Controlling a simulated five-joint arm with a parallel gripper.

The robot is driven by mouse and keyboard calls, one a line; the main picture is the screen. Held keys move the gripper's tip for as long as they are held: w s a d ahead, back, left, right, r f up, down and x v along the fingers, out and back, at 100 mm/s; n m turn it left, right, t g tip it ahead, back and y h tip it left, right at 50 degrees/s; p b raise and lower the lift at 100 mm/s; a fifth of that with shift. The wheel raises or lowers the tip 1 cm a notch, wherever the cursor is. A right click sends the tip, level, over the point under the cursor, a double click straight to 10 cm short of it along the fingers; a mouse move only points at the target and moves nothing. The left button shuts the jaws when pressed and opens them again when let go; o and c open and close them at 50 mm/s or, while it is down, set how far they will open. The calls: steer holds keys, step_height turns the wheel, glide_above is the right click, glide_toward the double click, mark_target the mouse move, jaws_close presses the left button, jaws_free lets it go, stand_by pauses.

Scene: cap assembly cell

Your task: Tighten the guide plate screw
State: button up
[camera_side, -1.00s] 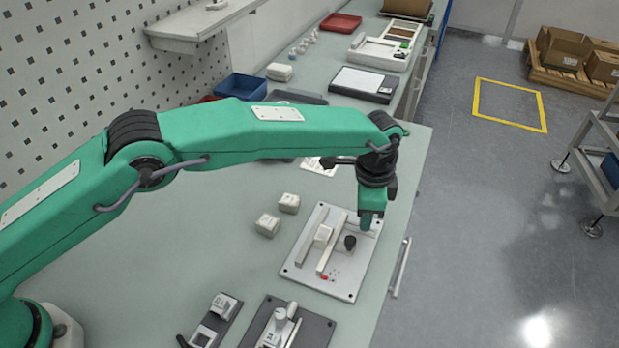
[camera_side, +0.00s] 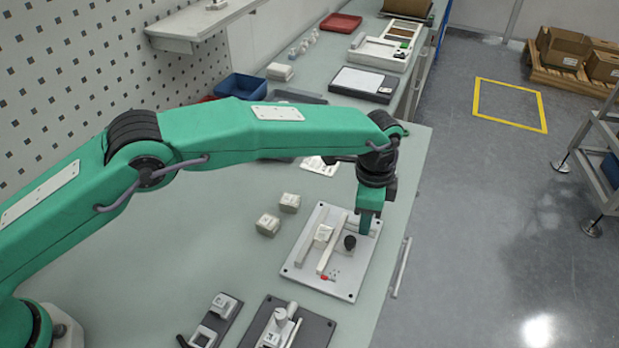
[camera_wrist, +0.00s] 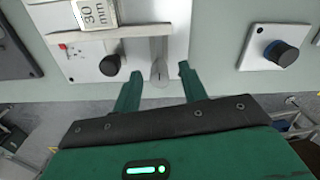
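The light guide plate fixture (camera_side: 345,285) lies on the bench, with pale rails, a block marked 30 mm (camera_wrist: 95,12), a black knob (camera_side: 350,242) and a small red part (camera_side: 325,278). The black knob also shows in the wrist view (camera_wrist: 110,65). My gripper (camera_side: 366,232) points down over the plate's far right part, right of the knob. In the wrist view its green fingers (camera_wrist: 158,72) are apart, with a grey round-ended piece (camera_wrist: 158,70) between them and gaps on both sides. I cannot tell which part is the screw, or whether the fingers touch the plate.
Two small pale blocks (camera_side: 267,224) stand left of the plate. A dark fixture (camera_side: 318,330) lies in front of it. In the wrist view a separate plate with a dark knob (camera_wrist: 280,53) lies to the right. The bench edge is close on the plate's right.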

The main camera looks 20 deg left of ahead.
steer(key=shift+r, duration=3.95)
steer(key=shift+w+a+r, duration=0.1)
steer(key=shift+a+r, duration=0.1)
steer(key=s+a+r+n+t+h, duration=0.1)
steer(key=s+a+r+n, duration=0.25)
steer(key=a+r, duration=0.75)
steer(key=s+a+r+n+t, duration=0.2)
steer(key=a+r+n, duration=0.35)
steer(key=a, duration=0.85)
steer(key=s+a+f+n+t, duration=0.1)
steer(key=s+a+f+n, duration=0.1)
steer(key=s+a, duration=0.6)
steer(key=s+a+f+n+t+y, duration=0.1)
steer(key=s+a+n, duration=0.4)
steer(key=s, duration=0.8)
steer(key=a, duration=0.3)
steer(key=shift+a+f+t, duration=0.3)
steer(key=shift+a+f, duration=0.05)
steer(key=shift+a, duration=0.05)
